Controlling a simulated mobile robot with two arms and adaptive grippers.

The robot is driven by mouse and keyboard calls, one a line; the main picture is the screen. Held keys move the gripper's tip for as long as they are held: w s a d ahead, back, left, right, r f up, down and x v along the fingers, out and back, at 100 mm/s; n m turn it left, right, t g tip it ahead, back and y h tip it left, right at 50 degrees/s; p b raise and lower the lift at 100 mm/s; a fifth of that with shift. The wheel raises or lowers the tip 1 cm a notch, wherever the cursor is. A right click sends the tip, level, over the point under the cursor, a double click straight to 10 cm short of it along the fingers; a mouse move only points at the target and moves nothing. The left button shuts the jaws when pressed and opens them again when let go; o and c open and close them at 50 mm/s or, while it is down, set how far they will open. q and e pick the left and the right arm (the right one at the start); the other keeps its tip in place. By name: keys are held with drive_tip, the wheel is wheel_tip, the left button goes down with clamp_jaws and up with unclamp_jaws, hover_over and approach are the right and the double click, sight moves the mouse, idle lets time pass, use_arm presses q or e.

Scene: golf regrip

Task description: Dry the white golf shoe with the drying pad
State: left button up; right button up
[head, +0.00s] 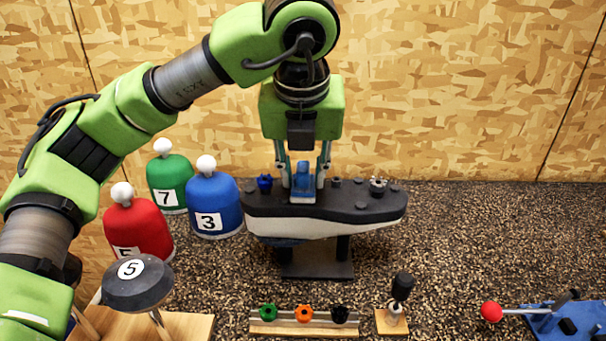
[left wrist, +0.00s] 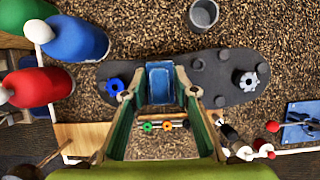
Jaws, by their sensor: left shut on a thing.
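The white golf shoe (head: 310,226) is mounted upside down on a black stand, its dark sole (head: 345,208) facing up. The sole also shows in the left wrist view (left wrist: 217,89), with a blue cleat (left wrist: 114,84) near one end and a grey toothed cleat (left wrist: 246,81) near the other. My left gripper (head: 303,178) points down over the sole, shut on a blue block that looks like the drying pad (head: 303,190). The pad (left wrist: 160,84) is at the sole's surface, left of its middle; I cannot tell whether it touches. My right gripper is not in view.
Red (head: 137,228), green (head: 168,180) and blue (head: 213,205) numbered club covers stand left of the shoe. In front are a rack of coloured cleats (head: 304,328), a black-handled tool (head: 402,287) and a blue fixture with a red-knobbed lever (head: 565,318). Right of the shoe is clear.

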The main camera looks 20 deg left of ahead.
use_arm(q)
drive_tip(key=shift+r+p, duration=0.5)
drive_tip(key=shift+r, duration=0.25)
wheel_tip(320, 180, up, 4)
drive_tip(key=shift+f+p, duration=0.2)
drive_tip(key=shift+p, duration=1.05)
wheel_tip(320, 180, up, 2)
drive_tip(key=shift+p, duration=0.75)
